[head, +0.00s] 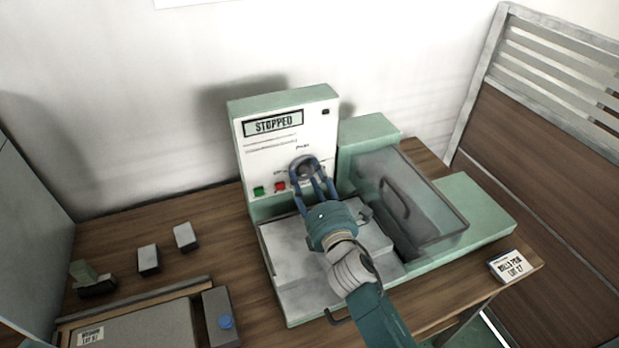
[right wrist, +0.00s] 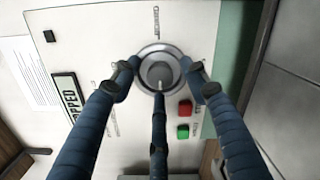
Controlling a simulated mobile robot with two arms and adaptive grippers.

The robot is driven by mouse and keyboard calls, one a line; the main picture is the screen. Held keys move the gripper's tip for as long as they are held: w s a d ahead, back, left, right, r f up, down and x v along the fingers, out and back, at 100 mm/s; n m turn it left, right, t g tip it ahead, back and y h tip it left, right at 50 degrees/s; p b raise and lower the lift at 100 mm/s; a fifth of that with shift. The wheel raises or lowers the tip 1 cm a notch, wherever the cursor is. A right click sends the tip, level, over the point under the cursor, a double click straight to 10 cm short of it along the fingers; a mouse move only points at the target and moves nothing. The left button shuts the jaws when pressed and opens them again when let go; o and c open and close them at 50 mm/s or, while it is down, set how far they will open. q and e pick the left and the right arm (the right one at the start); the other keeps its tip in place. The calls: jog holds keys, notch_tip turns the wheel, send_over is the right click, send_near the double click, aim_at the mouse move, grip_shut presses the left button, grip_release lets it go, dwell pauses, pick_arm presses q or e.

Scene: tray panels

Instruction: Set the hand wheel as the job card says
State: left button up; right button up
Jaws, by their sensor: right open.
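The hand wheel (head: 305,167) is a round grey dial on the white front panel of a green machine (head: 284,100). In the right wrist view the wheel (right wrist: 159,70) has a pale ring and a raised centre grip with a pointer line. My right gripper (head: 312,180) is open, its blue fingers spread about the wheel; whether they touch it I cannot tell. The fingers also show in the right wrist view (right wrist: 160,85). The display (head: 273,124) reads STOPPED. A white card (head: 508,267) with black print including "LOT" lies at the right; whether it is the job card is unclear.
Green (head: 259,191) and red (head: 280,186) buttons sit just left of the wheel. A clear guard with a handle (head: 420,210) stands to the right. A tray (head: 150,328) and several small blocks (head: 185,237) occupy the left of the wooden bench.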

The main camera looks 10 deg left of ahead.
jog(key=shift+c, duration=1.3)
grip_shut()
pick_arm(q)
jog(key=shift+s+a+f, duration=0.1)
jog(key=shift+s, duration=0.9)
